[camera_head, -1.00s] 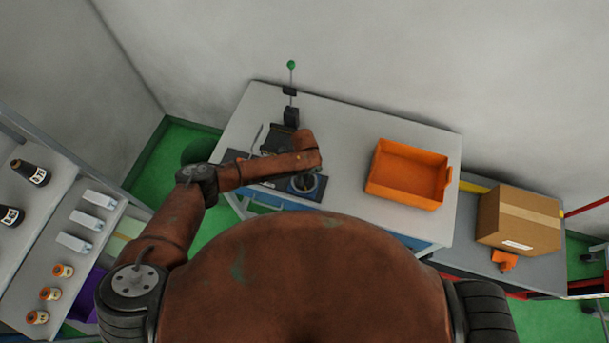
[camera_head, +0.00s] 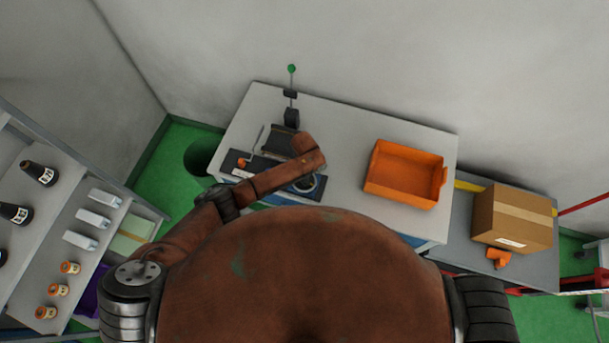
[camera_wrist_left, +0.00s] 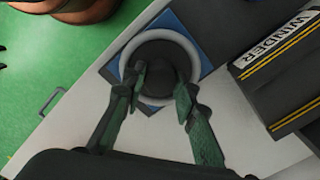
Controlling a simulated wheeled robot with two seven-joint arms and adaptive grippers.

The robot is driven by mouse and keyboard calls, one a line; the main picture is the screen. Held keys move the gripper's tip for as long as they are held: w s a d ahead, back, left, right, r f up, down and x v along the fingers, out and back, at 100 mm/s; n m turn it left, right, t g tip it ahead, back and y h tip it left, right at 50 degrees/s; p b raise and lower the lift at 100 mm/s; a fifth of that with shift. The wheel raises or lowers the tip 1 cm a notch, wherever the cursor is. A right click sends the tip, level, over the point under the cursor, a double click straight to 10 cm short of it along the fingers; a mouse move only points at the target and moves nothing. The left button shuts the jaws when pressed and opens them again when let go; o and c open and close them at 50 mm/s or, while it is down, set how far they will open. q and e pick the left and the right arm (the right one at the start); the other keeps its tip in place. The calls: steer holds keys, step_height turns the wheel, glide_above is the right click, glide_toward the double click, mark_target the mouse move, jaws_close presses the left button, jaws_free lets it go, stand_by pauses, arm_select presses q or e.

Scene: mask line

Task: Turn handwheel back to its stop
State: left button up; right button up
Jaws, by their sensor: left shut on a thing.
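The handwheel shows in the left wrist view as a pale grey ring (camera_wrist_left: 158,35) around a dark central hub (camera_wrist_left: 158,62). It sits on a blue and dark square plate (camera_wrist_left: 187,20). My left gripper (camera_wrist_left: 160,85) has its two green fingers on either side of the hub, within the ring, and is shut on the handwheel. In the head view the handwheel (camera_head: 316,185) is partly covered by my left forearm, and the fingertips are hidden. The wheel's angle and its stop cannot be made out. My right gripper is not in view.
The dark winder (camera_wrist_left: 285,55) stands beside the handwheel; a tall rod with a green knob (camera_head: 291,69) rises behind it. An orange bin (camera_head: 405,174) is on the right of the bench (camera_head: 345,140). A cardboard box (camera_head: 513,217) stands further right. Shelves with bottles are at left.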

arm_select(q)
steer(key=shift+n+p, duration=0.3)
steer(key=shift+n, duration=0.5)
steer(key=o, duration=1.2)
steer(key=shift+c, duration=0.2)
step_height(320, 180, up, 12)
